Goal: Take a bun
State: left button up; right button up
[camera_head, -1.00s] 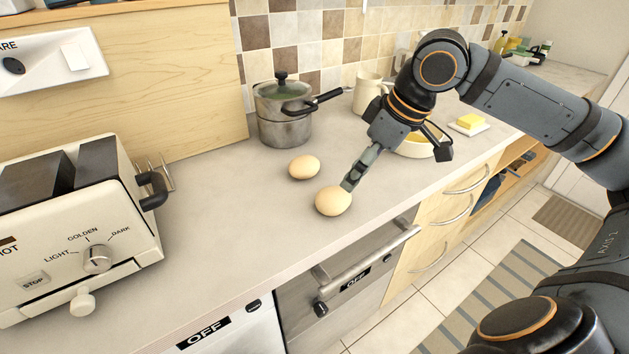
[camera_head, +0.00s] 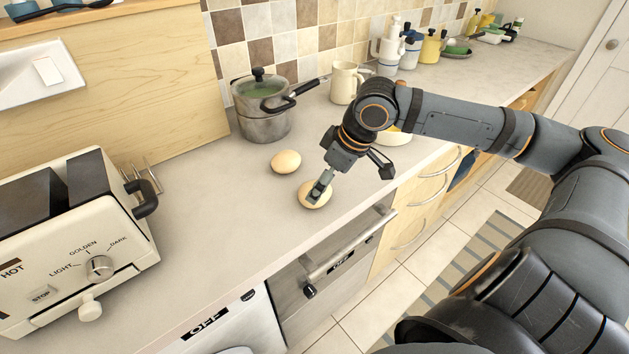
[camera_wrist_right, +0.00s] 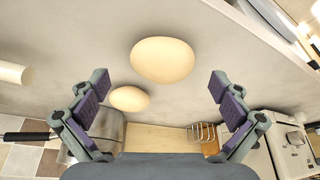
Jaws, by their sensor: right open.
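Two pale, rounded buns lie on the grey counter. The nearer bun (camera_head: 314,196) is partly hidden behind the fingers of my right gripper (camera_head: 320,186) in the head view. The farther bun (camera_head: 286,161) lies a little behind it, toward the pot. In the right wrist view the larger bun (camera_wrist_right: 162,60) sits ahead, between the lines of the two spread fingers, and the smaller-looking bun (camera_wrist_right: 129,99) is nearer the left finger. My right gripper is open and empty, its fingers not closed on either bun. My left gripper is not in view.
A cream toaster (camera_head: 75,255) stands at the left with a wire rack behind it. A steel pot (camera_head: 263,108) with a long handle and a cream mug (camera_head: 344,82) stand by the tiled wall. The counter's front edge runs close to the nearer bun.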

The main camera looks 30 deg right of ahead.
aim_at(306, 187)
jog(key=shift+a, duration=0.15)
jog(key=shift+w+a+f+p, duration=0.1)
jog(key=shift+f+p, duration=0.1)
jog(key=shift+p, duration=0.2)
jog(key=shift+w+a+f+p, duration=0.1)
jog(key=shift+f+p, duration=0.05)
jog(key=shift+p, duration=0.15)
jog(key=shift+x, duration=1.35)
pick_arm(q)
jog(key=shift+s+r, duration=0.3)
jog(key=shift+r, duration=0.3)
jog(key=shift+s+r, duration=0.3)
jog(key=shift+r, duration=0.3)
